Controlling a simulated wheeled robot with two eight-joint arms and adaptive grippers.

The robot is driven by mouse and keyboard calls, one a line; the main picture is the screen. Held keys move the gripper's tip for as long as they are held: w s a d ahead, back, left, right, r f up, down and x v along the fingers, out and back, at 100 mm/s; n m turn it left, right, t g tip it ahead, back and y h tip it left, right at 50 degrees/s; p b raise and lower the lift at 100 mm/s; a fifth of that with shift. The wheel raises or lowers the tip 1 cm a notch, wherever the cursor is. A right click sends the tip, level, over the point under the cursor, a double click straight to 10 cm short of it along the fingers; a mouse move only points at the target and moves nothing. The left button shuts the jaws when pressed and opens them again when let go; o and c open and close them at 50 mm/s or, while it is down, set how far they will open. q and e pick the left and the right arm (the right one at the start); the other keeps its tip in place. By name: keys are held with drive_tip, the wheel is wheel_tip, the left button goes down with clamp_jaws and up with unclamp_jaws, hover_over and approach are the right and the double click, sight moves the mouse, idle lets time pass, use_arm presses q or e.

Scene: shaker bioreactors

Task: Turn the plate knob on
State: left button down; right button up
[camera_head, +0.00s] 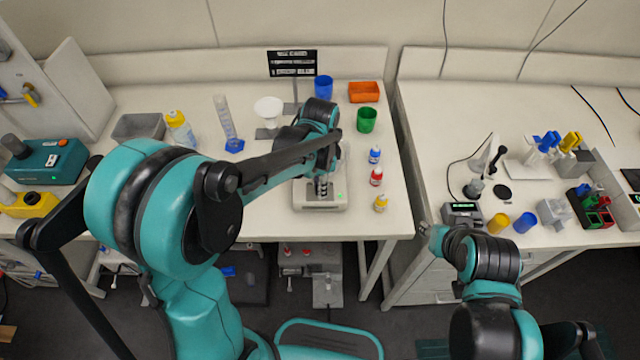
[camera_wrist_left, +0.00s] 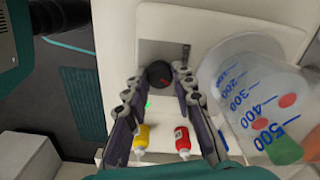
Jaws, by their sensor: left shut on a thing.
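The white hot plate (camera_head: 308,201) stands near the front edge of the left table, under my left gripper (camera_head: 322,186). A small green light shows on its front. In the head view the knob is hidden by the gripper. A clear beaker (camera_wrist_left: 245,95) with blue markings stands beside the fingers. My right gripper (camera_head: 428,232) is near the right table's front edge; its fingers are too unclear to judge.
Small blue (camera_head: 375,155), red (camera_head: 376,176) and yellow (camera_head: 380,203) bottles stand right of the hot plate. A green cup (camera_head: 366,120), an orange tray (camera_head: 363,92) and a measuring cylinder (camera_head: 226,122) stand further back. A gap separates the two tables.

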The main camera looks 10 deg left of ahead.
use_arm(q)
drive_tip(key=m, duration=0.3)
drive_tip(key=shift+m, duration=0.4)
idle(0.4)
drive_tip(key=c, duration=1.3)
unclamp_jaws()
drive_tip(key=shift+o, duration=0.2)
wheel_tip(320, 180, up, 12)
